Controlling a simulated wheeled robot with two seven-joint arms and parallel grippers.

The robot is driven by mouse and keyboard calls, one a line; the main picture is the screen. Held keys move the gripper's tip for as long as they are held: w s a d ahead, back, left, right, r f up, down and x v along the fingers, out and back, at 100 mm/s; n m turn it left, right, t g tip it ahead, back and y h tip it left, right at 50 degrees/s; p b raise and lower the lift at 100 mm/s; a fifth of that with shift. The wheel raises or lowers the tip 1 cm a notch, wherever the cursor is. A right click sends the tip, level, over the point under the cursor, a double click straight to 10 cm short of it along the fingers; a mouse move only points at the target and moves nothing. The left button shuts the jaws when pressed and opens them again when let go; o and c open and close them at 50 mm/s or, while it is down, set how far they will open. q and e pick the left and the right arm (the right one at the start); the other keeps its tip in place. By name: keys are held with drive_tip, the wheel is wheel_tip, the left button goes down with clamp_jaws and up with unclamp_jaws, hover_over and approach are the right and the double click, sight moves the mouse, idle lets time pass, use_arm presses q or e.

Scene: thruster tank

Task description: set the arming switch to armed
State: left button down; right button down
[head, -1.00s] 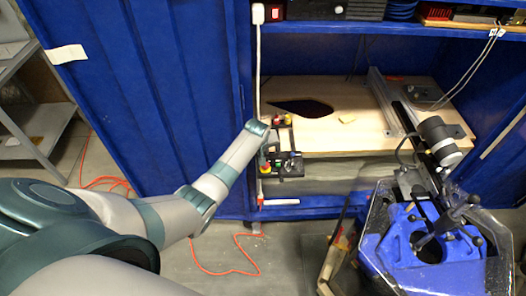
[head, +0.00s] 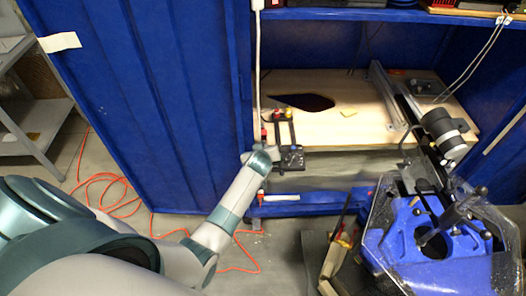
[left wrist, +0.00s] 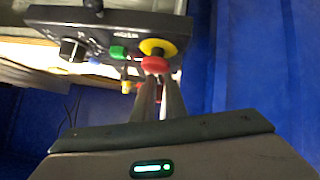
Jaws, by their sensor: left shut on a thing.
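A dark control panel (left wrist: 110,35) spans the top of the left wrist view. It carries a black knob (left wrist: 73,50), a green button (left wrist: 118,52) and a red knob (left wrist: 155,63) with a yellow collar. I cannot tell by a label which is the arming switch. My left gripper (left wrist: 160,88) is shut, its narrow fingers reaching up to the red knob, with their tips at it. In the head view the panel (head: 291,160) is at the bench's front left edge, partly hidden by my left wrist. My right gripper is not in view.
The wooden bench top (head: 350,125) has a dark cutout (head: 303,101). A blue cabinet door (head: 150,110) stands to the left of the panel. A blue-topped apparatus (head: 430,240) stands front right. An orange cable (head: 105,190) lies on the floor.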

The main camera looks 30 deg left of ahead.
use_arm(q)
drive_tip(key=c, duration=2.1)
unclamp_jaws()
drive_tip(key=b+v, duration=0.2)
drive_tip(key=v, duration=1.5)
drive_tip(key=shift+s+d+r+b, duration=0.1)
drive_tip(key=shift+s+b, duration=0.05)
drive_tip(key=shift+b, duration=0.15)
